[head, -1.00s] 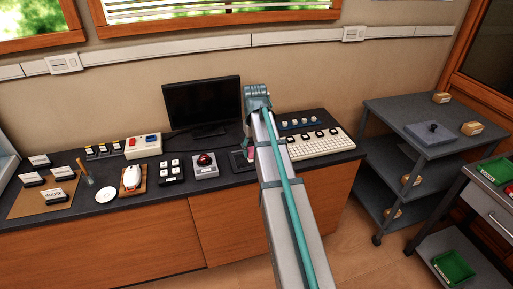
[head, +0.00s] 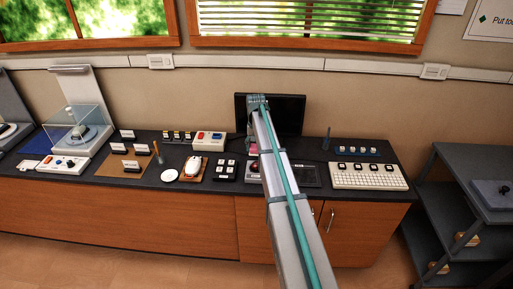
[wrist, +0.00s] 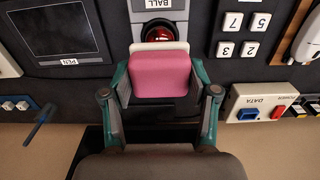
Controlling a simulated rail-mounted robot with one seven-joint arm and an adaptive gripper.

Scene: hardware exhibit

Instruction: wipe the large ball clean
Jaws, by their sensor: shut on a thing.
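The large ball is a dark red glossy ball (wrist: 160,33) in a grey housing labelled BALL (wrist: 160,5). In the head view the ball (head: 252,165) is partly behind my arm. My gripper (wrist: 160,78) is shut on a pink block (wrist: 160,72) with a pale strip along its far edge. In the wrist view the pale strip overlaps the near part of the ball. I cannot tell whether they touch. In the head view my gripper (head: 257,102) is in front of the dark monitor.
A black tablet labelled PEN (wrist: 60,28) and a number keypad (wrist: 243,32) flank the ball housing. A DATA box with blue and red buttons (wrist: 262,102), a white mouse (head: 193,166) and a keyboard (head: 367,176) are also on the counter. A blue stick (head: 326,140) stands upright.

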